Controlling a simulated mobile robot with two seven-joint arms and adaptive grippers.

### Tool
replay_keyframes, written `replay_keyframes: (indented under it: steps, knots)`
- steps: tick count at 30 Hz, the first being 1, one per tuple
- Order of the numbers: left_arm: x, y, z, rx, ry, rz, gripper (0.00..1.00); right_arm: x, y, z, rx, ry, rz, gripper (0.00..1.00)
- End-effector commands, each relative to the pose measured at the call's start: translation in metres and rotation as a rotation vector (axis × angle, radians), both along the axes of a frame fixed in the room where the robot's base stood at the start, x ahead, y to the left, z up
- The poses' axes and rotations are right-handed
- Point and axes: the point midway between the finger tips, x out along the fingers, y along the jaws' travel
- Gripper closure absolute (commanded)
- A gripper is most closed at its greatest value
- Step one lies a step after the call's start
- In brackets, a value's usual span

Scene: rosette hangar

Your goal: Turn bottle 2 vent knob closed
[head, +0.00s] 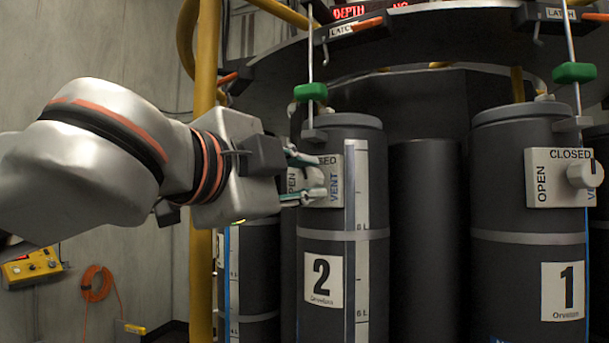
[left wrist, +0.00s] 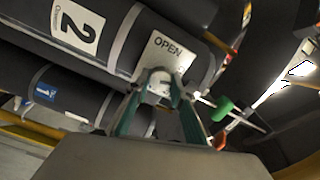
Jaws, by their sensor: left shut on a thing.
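Bottle 2 (head: 341,257) is a dark cylinder with a white "2" label, and it also shows in the left wrist view (left wrist: 118,22). Its white vent plate (head: 328,163) reads OPEN, CLOSED and VENT, partly covered by my gripper. My left gripper (head: 308,180) reaches in from the left. Its green-edged fingers are shut on the pale vent knob (left wrist: 158,84), which shows between them in the left wrist view. The knob's pointer direction is hidden by the fingers. My right gripper is not in view.
Bottle 1 (head: 527,257) stands to the right with its own vent plate (head: 551,176) and round knob (head: 585,174). Green handles on rods (head: 310,92) hang above both bottles. A yellow post (head: 203,262) stands behind my left arm. A yellow control box (head: 32,267) is at the lower left.

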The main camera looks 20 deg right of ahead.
Motion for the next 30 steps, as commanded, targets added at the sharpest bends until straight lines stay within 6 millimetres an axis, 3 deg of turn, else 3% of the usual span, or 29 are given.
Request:
replay_keyframes:
  steps: [12, 30]
  knots:
    - [-0.0007, 0.0003, 0.0008, 0.161, -0.190, 0.000, 0.99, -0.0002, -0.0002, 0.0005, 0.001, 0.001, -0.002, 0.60]
    - [-0.0007, 0.0000, 0.0000, 0.202, -0.235, 0.000, 0.99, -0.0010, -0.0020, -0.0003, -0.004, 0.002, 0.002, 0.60]
